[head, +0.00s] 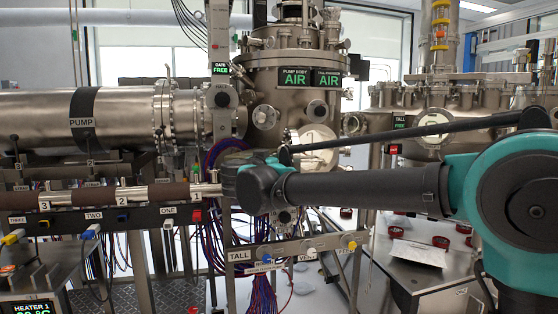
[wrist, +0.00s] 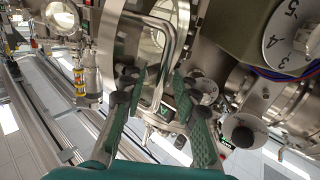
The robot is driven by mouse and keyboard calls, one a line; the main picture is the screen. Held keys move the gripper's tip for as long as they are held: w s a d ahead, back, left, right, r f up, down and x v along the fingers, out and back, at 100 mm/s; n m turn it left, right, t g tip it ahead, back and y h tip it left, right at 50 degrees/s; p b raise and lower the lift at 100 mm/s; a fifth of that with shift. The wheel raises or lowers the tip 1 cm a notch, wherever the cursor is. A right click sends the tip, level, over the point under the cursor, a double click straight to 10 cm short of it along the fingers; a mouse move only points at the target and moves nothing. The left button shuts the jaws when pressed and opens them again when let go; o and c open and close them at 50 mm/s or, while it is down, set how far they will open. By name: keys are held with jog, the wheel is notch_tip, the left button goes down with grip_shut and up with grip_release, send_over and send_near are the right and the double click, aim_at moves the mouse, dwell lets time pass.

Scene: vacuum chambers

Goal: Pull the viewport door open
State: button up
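The viewport door seems to be the round light-faced port (head: 318,137) on the front of the steel chamber, partly covered by my arm in the head view. In the wrist view a bent metal bar handle (wrist: 170,50) crosses in front of a round flanged port. My gripper (wrist: 161,80) has its two green, black-padded fingers spread apart, with the bar showing between their tips. I cannot tell whether either finger touches the bar. In the head view my gripper is mostly hidden behind my wrist. Whether the door is ajar is unclear.
The chamber (head: 290,80) carries green AIR signs. A steel PUMP cylinder (head: 45,118) and a rail with brown-sleeved rods (head: 80,198) stand left. A TALL-labelled valve bar (head: 295,250) runs below. A bench (head: 425,265) with red rings stands right. A numbered dial (wrist: 290,38) is close right of my gripper.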

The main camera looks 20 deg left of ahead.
jog(key=s, duration=1.2)
jog(key=shift+a, duration=0.1)
